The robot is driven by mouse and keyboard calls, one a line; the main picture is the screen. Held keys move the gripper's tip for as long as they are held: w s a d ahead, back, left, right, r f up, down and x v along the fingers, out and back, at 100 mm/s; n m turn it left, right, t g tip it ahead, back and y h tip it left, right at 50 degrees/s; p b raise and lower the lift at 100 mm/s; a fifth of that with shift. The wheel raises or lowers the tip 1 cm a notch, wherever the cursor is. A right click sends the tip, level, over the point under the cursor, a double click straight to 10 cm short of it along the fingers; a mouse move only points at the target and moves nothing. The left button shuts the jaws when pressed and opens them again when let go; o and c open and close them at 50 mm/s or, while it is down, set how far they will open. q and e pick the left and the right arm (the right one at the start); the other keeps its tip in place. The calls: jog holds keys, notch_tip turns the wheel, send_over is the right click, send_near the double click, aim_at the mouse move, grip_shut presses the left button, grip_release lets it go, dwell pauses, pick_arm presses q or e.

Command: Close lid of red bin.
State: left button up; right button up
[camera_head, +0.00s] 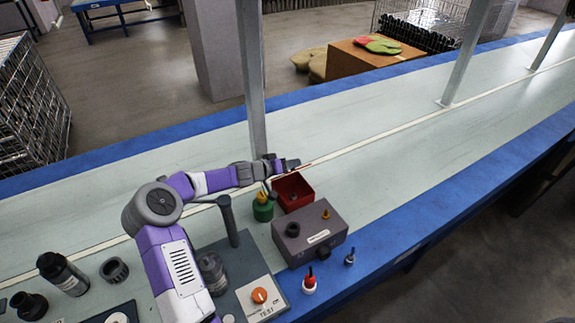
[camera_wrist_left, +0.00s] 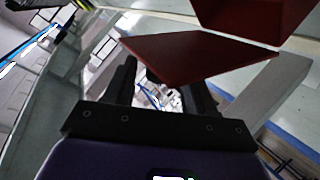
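The red bin (camera_head: 293,191) stands on the table, and its open inside shows in the head view. Its lid (camera_head: 300,166) shows there edge-on as a thin red line at the back of the bin, beside my left gripper (camera_head: 287,164). In the left wrist view the dark red lid (camera_wrist_left: 200,52) lies across the fingertips and hides their ends. The bin (camera_wrist_left: 255,18) is beyond it at the top. The fingers of my left gripper (camera_wrist_left: 158,88) stand apart with a gap between them. I cannot tell whether they touch the lid. My right gripper is not in view.
A green container (camera_head: 263,208) stands just left of the bin, and a grey box (camera_head: 309,234) is in front. A metal post (camera_head: 251,80) rises behind my gripper. The table to the right is clear.

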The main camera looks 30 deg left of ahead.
pick_arm(q)
jog(key=shift+s, duration=0.1)
jog(key=v, duration=0.7)
jog(key=shift+r, duration=0.2)
jog(key=shift+s, duration=0.1)
